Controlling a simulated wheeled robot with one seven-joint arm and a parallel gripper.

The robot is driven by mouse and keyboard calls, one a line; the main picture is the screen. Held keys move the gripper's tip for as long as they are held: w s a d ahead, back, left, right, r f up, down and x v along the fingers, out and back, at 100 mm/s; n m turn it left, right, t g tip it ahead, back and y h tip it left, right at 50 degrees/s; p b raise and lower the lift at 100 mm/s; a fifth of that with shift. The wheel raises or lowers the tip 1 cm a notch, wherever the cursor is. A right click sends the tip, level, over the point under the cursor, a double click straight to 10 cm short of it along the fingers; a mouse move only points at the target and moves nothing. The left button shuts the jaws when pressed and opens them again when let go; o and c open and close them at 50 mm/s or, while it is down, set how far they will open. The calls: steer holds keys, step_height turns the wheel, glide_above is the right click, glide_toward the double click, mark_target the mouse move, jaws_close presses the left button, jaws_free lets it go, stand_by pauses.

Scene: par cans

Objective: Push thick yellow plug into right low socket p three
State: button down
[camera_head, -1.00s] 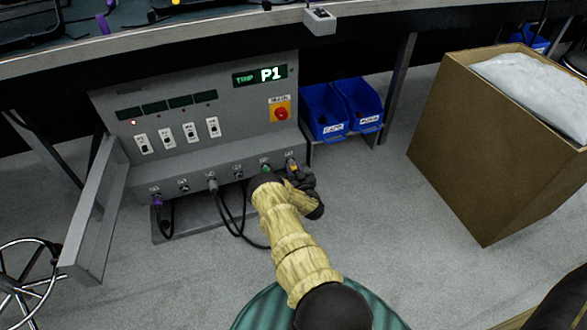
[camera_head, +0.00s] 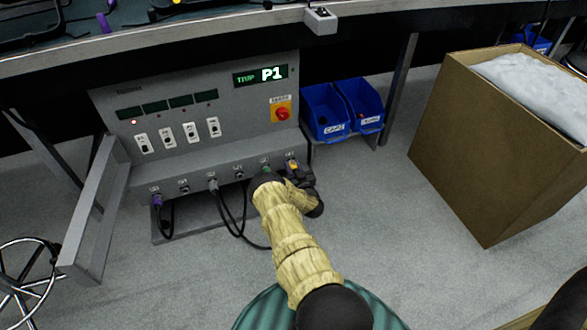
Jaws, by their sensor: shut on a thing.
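The grey socket panel (camera_head: 222,168) has a low row of sockets along its sloped ledge. A thick yellow plug (camera_head: 292,165) shows at the rightmost socket of that row. My gripper (camera_head: 301,180) is at the right end of the row, shut on the yellow plug, its dark fingers around the plug's lower part. The plug's tip and the socket mouth are hidden, so I cannot tell how deep the plug sits. The socket labels are too small to read.
A green plug (camera_head: 266,169) is just left of my gripper. A purple plug (camera_head: 157,200) and a grey plug (camera_head: 213,184) with black cables sit further left. A red knob (camera_head: 281,113) is above. Blue bins (camera_head: 327,118) and a large brown box (camera_head: 480,165) stand right.

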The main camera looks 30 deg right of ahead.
steer(key=shift+w+d, duration=0.1)
steer(key=shift+w, duration=0.1)
steer(key=c, duration=1.1)
jaws_free()
steer(key=shift+o, duration=0.2)
